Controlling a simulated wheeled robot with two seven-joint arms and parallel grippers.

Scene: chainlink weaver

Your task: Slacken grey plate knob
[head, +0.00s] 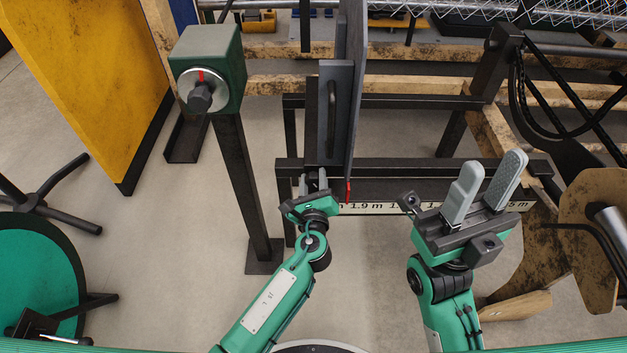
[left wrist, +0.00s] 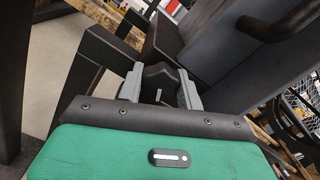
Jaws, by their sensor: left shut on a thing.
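The grey plate (head: 335,80) stands upright in the middle of the head view, with a dark bar handle (head: 332,118) on its face. My left gripper (head: 315,176) is at the plate's lower end. In the left wrist view its two grey fingers (left wrist: 160,88) are shut on a black lobed knob (left wrist: 158,76), one on each side. In the head view the knob is mostly hidden by the gripper. My right gripper (head: 490,170) is open and empty, its grey pads pointing up, to the right of the plate.
A green box on a post (head: 208,52), with a black knob (head: 200,97) on a silver disc, stands left of the plate. A measuring scale (head: 380,209) runs along the dark frame. A yellow panel (head: 95,70) is at left; wire mesh (head: 540,12) lies at the back.

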